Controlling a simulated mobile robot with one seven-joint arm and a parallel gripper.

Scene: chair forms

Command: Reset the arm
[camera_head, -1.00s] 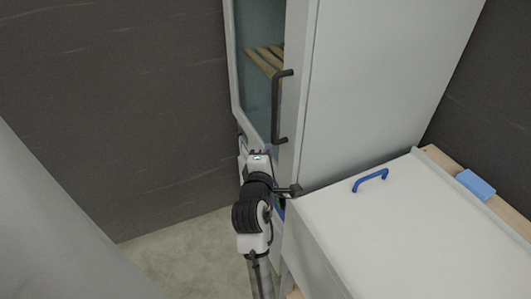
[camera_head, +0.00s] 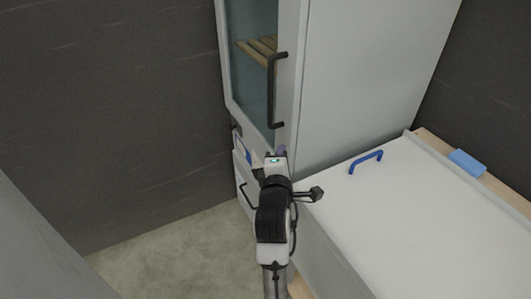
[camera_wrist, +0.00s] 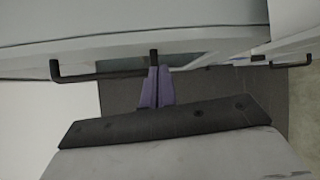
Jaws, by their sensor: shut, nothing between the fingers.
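My gripper (camera_wrist: 155,88) shows in the wrist view with its two purple fingers together and nothing between them. In the head view my gripper (camera_head: 275,152) is in front of the tall cabinet, below the dark handle (camera_head: 272,92) of its glass door. In the wrist view a dark bar handle (camera_wrist: 100,76) runs behind the fingertips; I cannot tell whether they touch it. My arm reaches up from the bottom of the head view.
The tall white cabinet (camera_head: 370,70) has a wooden rack (camera_head: 258,50) behind glass. A lower handle (camera_head: 247,196) is left of my arm. Floor (camera_head: 170,255) at left is clear.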

